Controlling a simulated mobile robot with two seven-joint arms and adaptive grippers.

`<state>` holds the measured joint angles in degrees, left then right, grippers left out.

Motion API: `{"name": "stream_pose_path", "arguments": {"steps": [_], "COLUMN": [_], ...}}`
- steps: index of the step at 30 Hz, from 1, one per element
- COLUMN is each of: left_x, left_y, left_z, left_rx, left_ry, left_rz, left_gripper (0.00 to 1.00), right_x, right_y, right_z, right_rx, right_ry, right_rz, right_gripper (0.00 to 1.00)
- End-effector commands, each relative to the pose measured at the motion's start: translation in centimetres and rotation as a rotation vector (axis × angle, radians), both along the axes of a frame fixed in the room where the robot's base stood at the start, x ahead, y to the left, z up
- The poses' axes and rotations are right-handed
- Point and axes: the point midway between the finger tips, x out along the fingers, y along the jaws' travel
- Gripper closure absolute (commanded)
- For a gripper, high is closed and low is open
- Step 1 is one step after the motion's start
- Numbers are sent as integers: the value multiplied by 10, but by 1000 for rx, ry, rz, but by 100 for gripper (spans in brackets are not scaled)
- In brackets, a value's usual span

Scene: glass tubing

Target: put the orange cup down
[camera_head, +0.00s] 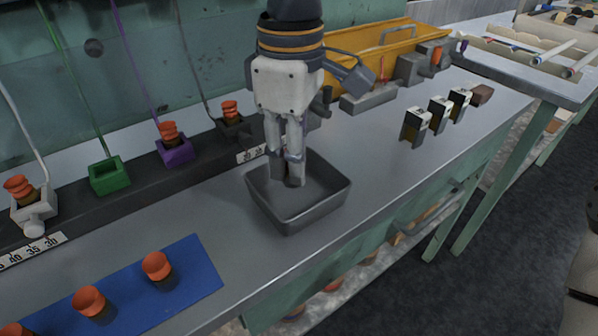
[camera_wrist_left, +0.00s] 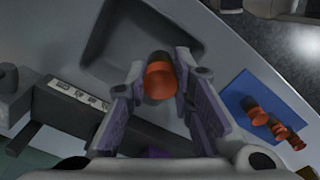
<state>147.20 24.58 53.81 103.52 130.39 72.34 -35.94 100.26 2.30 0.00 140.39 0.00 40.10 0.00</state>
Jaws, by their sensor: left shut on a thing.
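My left gripper (camera_head: 291,172) points down with its fingertips over the grey square tray (camera_head: 318,212). In the left wrist view, the left gripper (camera_wrist_left: 160,78) is shut on an orange cup (camera_wrist_left: 159,84) with a dark end. The cup is mostly hidden behind the fingers in the head view. The tray also shows in the left wrist view (camera_wrist_left: 112,32), behind the cup. I cannot tell whether the cup touches the tray floor. My right gripper is not in view.
A blue mat (camera_head: 205,272) with several similar orange-topped cups lies at lower left. Coloured holders, including a green box (camera_head: 109,176) and a purple box (camera_head: 175,152), line the back. A yellow bin (camera_head: 375,50) and black-and-white blocks (camera_head: 416,124) stand right.

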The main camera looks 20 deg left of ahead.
Motion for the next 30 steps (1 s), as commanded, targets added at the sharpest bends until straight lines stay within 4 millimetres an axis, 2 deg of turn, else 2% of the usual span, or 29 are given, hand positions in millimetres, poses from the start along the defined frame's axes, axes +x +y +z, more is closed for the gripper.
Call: {"name": "stream_pose_path", "arguments": {"steps": [1, 4, 7, 10, 23, 24, 25, 26, 30], "left_x": [5, 14, 27, 25, 25, 25, 25, 25, 25], "left_y": [0, 1, 3, 3, 3, 3, 3, 3, 3], "left_z": [-10, -20, -39, -56, -63, -63, -63, -63, -63], "left_rx": [0, 0, 2, 2, 1, 0, 0, 0, 0], "left_ry": [7, 6, 8, 2, -6, -6, -6, -6, -5], "left_rz": [0, 0, -1, -2, -2, -2, -2, -2, -1], "left_gripper": [100, 100, 100, 100, 100, 69, 63, 58, 58], "right_x": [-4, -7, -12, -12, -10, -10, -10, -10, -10], "right_y": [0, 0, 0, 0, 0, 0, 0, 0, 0], "right_z": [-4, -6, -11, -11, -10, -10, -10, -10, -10], "right_rx": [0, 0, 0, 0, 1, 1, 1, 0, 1], "right_ry": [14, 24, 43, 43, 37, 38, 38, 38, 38], "right_rz": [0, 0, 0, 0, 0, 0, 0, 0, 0], "right_gripper": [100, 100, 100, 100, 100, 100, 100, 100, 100]}}
